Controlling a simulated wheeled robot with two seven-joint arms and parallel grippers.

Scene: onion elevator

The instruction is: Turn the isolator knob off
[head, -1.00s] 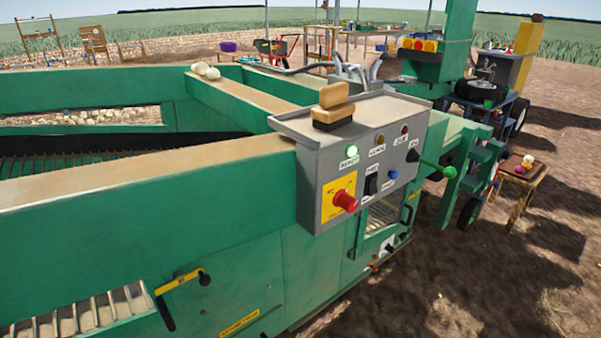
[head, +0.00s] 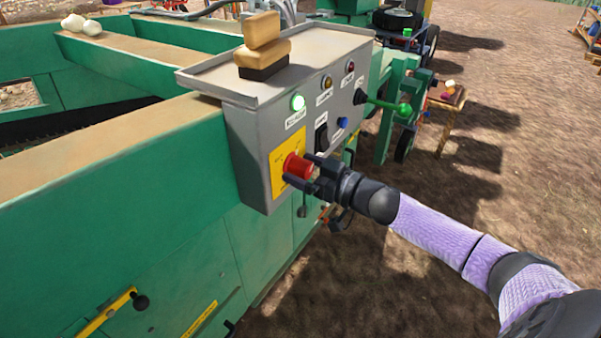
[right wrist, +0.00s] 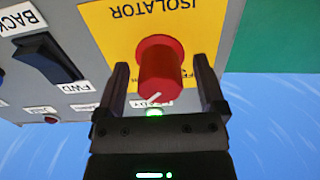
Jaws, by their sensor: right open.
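The isolator knob (head: 299,167) is a red cylinder on a yellow plate (head: 279,168) on the front of the grey control box (head: 252,158). In the right wrist view the knob (right wrist: 160,68) stands out from the yellow plate marked ISOLATOR (right wrist: 200,20), with a white pointer line near its end. My right gripper (head: 297,170) is at the knob, with one finger on each side of it. In the right wrist view its fingers (right wrist: 160,82) are open, with a small gap showing on both sides of the knob. My left gripper is not in view.
A brush (head: 262,52) rests on top. Green machine walls (head: 130,165) lie left; open ground lies right.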

